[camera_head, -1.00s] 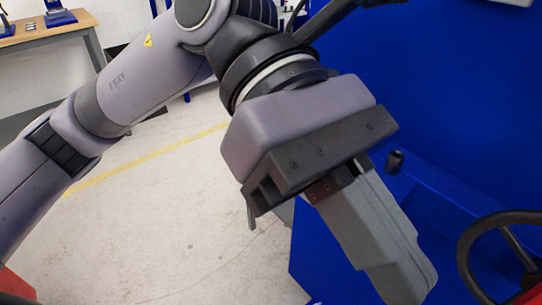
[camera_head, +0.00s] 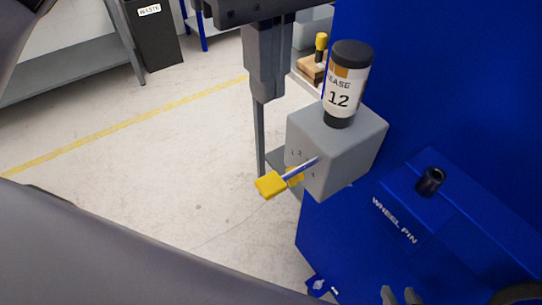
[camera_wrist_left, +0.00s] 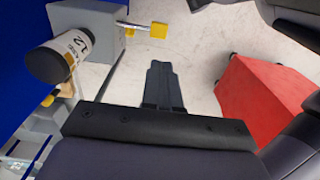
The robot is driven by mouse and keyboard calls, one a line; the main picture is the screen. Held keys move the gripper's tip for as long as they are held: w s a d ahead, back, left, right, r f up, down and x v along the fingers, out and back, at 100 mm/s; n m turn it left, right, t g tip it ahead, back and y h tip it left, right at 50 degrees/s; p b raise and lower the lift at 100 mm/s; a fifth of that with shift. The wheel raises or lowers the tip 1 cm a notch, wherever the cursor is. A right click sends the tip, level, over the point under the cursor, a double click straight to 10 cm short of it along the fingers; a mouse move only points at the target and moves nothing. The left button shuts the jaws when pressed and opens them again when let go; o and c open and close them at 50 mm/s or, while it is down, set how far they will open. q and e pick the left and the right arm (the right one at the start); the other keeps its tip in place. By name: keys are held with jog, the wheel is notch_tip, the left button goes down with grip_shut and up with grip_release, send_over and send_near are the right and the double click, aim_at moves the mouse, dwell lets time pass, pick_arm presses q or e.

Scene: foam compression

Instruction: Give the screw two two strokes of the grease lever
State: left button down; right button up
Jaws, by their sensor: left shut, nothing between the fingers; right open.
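The grease lever is a thin metal rod with a yellow handle (camera_head: 271,185), sticking out from the front of a grey box (camera_head: 352,150). A bottle labelled with grease and 12 (camera_head: 347,85) stands upside down on the box. My left gripper (camera_head: 264,98) is shut and empty, pointing down behind and left of the box, apart from the lever. In the left wrist view its fingers (camera_wrist_left: 162,68) point toward the floor, with the yellow handle (camera_wrist_left: 158,30) beyond. I see no screw.
A blue block marked WHEEL PIN (camera_head: 397,221) with a black knob (camera_head: 431,180) is right of the box. A dark waste bin (camera_head: 153,32) and grey bench (camera_head: 80,65) are far left. Floor left of the lever is clear.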

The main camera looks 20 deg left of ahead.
pick_arm(q)
send_near(268, 183)
notch_tip(268, 183, down, 7)
jog(key=shift+r+b, duration=0.1)
jog(key=shift+b, duration=0.3)
dwell(0.4)
